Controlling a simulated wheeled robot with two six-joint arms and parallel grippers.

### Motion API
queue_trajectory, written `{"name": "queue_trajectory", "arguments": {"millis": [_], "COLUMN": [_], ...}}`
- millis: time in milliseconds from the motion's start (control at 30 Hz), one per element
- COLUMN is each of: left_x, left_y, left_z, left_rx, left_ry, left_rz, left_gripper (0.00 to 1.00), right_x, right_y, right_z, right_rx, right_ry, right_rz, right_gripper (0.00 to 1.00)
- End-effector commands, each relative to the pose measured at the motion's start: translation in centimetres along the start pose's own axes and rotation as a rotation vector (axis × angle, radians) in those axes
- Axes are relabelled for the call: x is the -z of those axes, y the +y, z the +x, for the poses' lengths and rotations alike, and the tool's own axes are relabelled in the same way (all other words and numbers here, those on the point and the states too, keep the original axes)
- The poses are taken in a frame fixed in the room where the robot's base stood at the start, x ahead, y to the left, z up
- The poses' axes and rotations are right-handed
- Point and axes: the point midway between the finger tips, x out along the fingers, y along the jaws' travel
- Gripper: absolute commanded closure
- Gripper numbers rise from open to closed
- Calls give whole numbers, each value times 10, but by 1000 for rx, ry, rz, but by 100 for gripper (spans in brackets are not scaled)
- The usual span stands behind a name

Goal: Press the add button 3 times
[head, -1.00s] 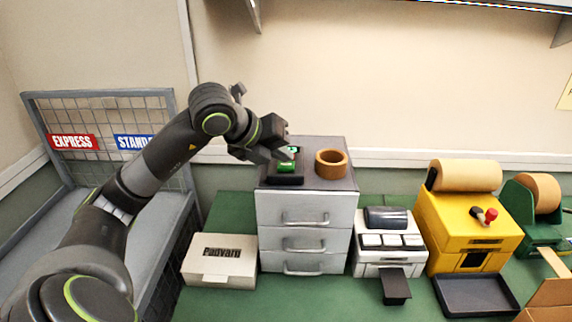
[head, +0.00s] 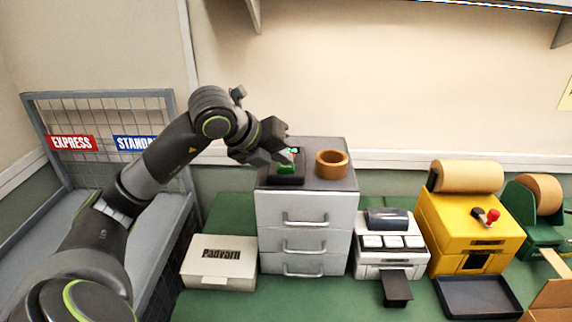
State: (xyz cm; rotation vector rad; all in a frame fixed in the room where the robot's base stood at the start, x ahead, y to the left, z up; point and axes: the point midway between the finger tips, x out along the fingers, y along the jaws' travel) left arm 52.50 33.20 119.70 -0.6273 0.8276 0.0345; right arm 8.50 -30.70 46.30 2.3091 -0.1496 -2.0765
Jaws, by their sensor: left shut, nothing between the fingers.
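A small black device with a green face (head: 287,168) sits on top of the grey drawer cabinet. The green part is partly covered by my left gripper (head: 292,155), so I cannot make out which button is the add button. My left gripper is shut and empty, and its fingertips are at or just above the device's green face. Whether the tips touch it I cannot tell. My right gripper does not show in the head view.
A brown tape ring (head: 332,163) lies beside the device on the drawer cabinet (head: 305,210). A white box (head: 219,270), a white printer (head: 390,250) and a yellow machine (head: 470,225) stand on the green table. A wire cage with signs is at left.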

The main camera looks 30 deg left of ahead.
Motion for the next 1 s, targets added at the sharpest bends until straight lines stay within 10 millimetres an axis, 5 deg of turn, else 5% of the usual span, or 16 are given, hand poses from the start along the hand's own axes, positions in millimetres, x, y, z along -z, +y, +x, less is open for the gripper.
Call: {"name": "queue_trajectory", "arguments": {"millis": [1000], "left_x": [-18], "left_y": [-18], "left_z": [-25], "left_rx": [0], "left_ry": [0], "left_rz": [0], "left_gripper": [100], "right_x": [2], "right_y": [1], "right_z": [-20], "right_rx": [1], "right_ry": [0], "right_rz": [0], "right_gripper": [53]}}
